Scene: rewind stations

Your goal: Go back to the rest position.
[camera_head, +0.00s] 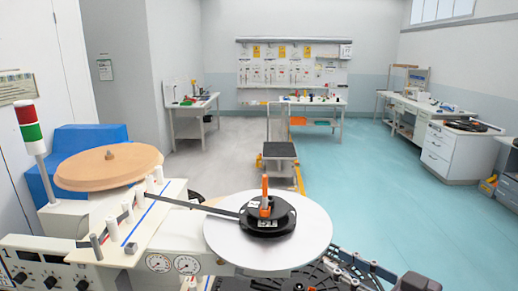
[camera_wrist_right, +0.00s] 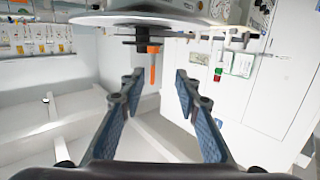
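My right gripper (camera_head: 347,268) shows at the bottom of the head view, just right of and near the edge of a white round plate (camera_head: 308,236). In the right wrist view its fingers (camera_wrist_right: 153,84) stand wide apart with nothing between them. An orange upright handle (camera_head: 265,188) stands on the black reel (camera_head: 270,224) at the plate's middle. The handle also shows beyond the fingertips in the right wrist view (camera_wrist_right: 153,68), clear of them. My left gripper is not in view.
A rewind machine (camera_head: 160,225) with a brown disc (camera_head: 108,168) and a red-green signal lamp (camera_head: 28,125) fills the left. A dark strip runs to the reel. A cart (camera_head: 280,151) stands behind. Benches line the far walls; the blue-green floor (camera_head: 370,180) on the right is free.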

